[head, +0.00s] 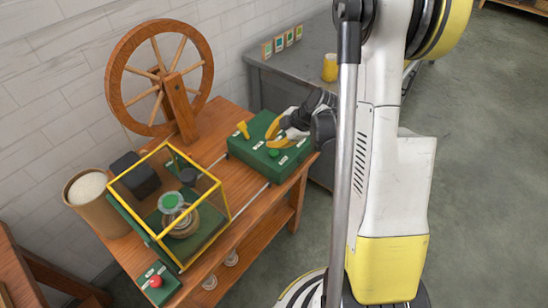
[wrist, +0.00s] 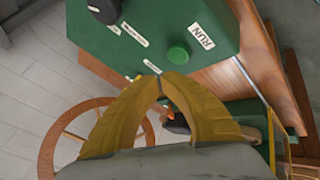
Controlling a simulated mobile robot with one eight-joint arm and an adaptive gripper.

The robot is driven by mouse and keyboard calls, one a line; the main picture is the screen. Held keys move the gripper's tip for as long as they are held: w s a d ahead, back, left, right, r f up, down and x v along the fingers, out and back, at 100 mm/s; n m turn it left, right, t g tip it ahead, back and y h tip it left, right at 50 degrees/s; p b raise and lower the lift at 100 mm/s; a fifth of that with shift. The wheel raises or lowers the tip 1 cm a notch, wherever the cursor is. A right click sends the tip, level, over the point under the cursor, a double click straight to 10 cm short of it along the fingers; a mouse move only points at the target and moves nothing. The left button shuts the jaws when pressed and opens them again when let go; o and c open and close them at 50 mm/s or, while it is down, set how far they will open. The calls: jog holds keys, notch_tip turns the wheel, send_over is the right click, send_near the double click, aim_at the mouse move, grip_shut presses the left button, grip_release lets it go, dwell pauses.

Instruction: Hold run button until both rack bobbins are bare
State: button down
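A green control box (head: 262,148) sits on the wooden table. Its round green button (wrist: 178,55) lies beside a white RUN label (wrist: 202,37) in the wrist view; a green button (head: 273,153) also shows in the head view. My gripper (wrist: 160,77) has its yellow fingertips together, apart from the button in the picture and near the box's edge. Nothing shows between them. Whether they touch the box I cannot tell. Two small pale round pieces (head: 210,282) (head: 231,257) show at the table's front side, possibly the rack bobbins; any wool on them is too small to tell.
A yellow-framed clear guard (head: 222,213) encloses a spool (head: 181,218). A spinning wheel (head: 122,92) stands behind. A small green box with a red button (head: 155,282) is at the front left. A yellow lever (head: 243,129) rises from the control box. A grey bench (head: 300,72) stands behind.

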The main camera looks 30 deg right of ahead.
aim_at(274, 154)
jog(key=shift+f+b, duration=0.4)
jog(key=shift+f, duration=0.4)
jog(key=shift+f, duration=0.15)
dwell(0.7)
jog(key=shift+f+b, duration=0.3)
jog(key=shift+b, duration=0.2)
